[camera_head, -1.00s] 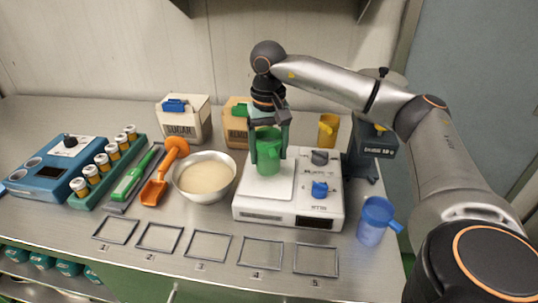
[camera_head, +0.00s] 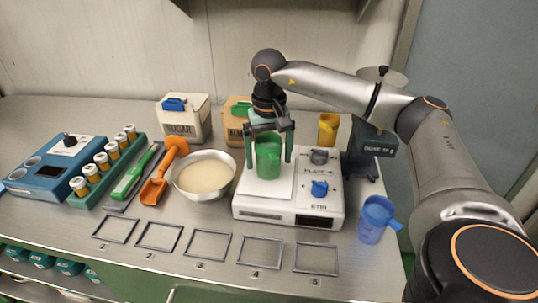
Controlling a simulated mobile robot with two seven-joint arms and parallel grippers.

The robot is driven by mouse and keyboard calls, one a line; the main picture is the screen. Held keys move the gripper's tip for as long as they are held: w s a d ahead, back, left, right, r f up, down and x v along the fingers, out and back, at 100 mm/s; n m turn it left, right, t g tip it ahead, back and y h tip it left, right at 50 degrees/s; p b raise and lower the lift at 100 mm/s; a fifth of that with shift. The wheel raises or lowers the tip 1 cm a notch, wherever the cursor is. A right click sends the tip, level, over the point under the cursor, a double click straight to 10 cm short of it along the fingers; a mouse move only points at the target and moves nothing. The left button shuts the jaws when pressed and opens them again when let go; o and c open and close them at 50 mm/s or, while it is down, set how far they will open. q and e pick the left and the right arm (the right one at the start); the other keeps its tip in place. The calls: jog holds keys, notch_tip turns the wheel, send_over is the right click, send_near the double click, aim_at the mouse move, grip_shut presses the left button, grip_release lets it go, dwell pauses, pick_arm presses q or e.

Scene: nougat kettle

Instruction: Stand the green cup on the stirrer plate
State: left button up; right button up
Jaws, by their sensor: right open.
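The green cup (camera_head: 268,158) stands upright on the white plate (camera_head: 266,187) of the stirrer (camera_head: 290,213), toward the plate's back right. My right gripper (camera_head: 269,157) comes down from above with its fingers on either side of the cup. It is open, with a gap between the fingers and the cup's walls. My left gripper is not in view.
A bowl of pale contents (camera_head: 204,176) stands left of the stirrer and a blue cup (camera_head: 376,218) to its right. Empty square frames (camera_head: 260,252) line the front edge.

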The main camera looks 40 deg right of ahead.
notch_tip(320, 180, up, 12)
jog(key=p, duration=0.1)
jog(key=shift+r, duration=0.15)
dwell(0.4)
